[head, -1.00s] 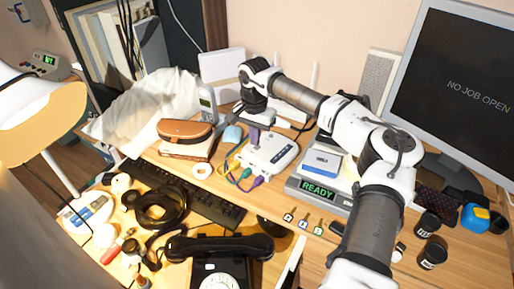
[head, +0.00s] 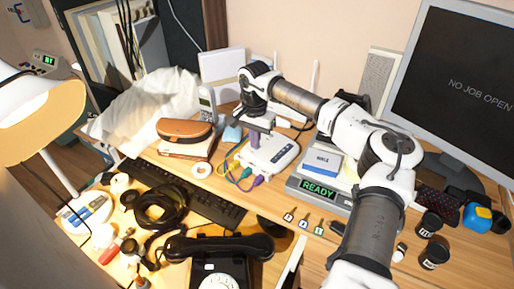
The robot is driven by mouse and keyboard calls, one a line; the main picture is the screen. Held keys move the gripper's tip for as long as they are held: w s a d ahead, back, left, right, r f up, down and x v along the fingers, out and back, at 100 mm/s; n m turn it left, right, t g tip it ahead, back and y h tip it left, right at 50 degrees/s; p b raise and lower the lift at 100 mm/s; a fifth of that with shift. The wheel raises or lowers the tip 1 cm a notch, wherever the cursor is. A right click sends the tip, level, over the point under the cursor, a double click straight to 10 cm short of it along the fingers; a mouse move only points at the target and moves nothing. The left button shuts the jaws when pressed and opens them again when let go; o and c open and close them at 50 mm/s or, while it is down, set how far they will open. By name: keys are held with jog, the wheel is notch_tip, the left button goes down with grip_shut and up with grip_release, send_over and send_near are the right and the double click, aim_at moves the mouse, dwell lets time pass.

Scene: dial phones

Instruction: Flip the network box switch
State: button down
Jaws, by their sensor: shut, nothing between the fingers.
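The network box (head: 272,154) is a white box on the wooden desk, with coloured cables at its front left edge. My gripper (head: 253,139) is shut and empty. It points down at the rear left part of the box, and its fingertips are over or against the box top; I cannot tell if they touch. The box's switch is too small to make out or is hidden by my gripper.
Coloured cables (head: 240,178) trail in front of the box. A scale reading READY (head: 318,189) stands to its right, a brown case (head: 186,133) and a cordless phone (head: 207,105) to its left. A black keyboard (head: 215,203) and dial phone (head: 220,255) lie in front.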

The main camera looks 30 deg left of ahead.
jog(key=shift+f, duration=0.3)
jog(key=shift+r, duration=0.1)
jog(key=shift+r+p, duration=2.15)
jog(key=shift+r, duration=1.3)
